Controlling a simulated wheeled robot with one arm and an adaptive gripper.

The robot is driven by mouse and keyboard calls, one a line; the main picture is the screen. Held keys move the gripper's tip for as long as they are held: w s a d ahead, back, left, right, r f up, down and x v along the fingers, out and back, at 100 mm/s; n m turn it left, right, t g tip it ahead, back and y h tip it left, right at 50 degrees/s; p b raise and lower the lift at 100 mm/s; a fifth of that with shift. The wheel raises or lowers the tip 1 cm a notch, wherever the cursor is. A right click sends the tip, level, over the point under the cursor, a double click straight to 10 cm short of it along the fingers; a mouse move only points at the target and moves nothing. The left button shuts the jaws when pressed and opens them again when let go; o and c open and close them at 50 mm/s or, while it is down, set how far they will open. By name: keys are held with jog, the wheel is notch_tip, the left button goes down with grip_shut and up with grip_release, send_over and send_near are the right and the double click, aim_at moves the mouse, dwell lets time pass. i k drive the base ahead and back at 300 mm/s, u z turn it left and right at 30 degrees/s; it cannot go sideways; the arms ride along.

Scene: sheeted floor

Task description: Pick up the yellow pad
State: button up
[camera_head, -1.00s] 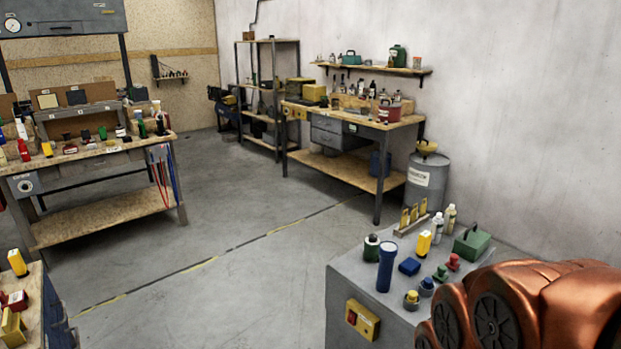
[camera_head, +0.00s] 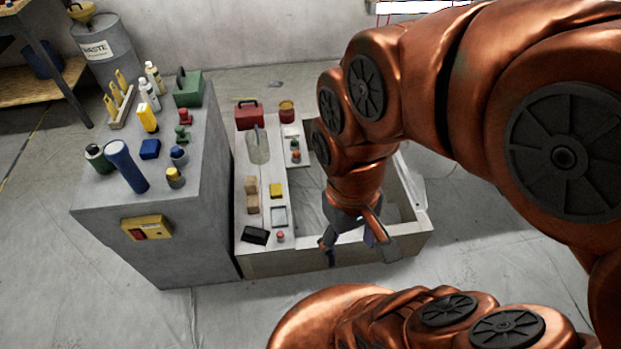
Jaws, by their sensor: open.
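A small yellow pad (camera_head: 277,190) lies flat on the pale ledge of a low crate, right of some tan blocks (camera_head: 251,195). A small pale square frame (camera_head: 279,216) lies just nearer to me than the pad. My gripper (camera_head: 356,252) points downward with its fingers spread and nothing seen between them. It is at the near side of the crate, to the right of the pad and apart from it. The pad is in plain view; part of the crate's inside is hidden by my arm.
The crate (camera_head: 330,262) also bears a red box (camera_head: 249,114), a clear jar (camera_head: 258,147), a red canister (camera_head: 287,112) and a black block (camera_head: 256,236). A grey cabinet (camera_head: 178,240) with bottles and a blue torch (camera_head: 125,165) stands close at left.

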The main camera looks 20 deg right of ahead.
aim_at(276, 189)
jog(key=z, duration=0.6)
jog(key=i, duration=0.6)
jog(key=z, duration=0.05)
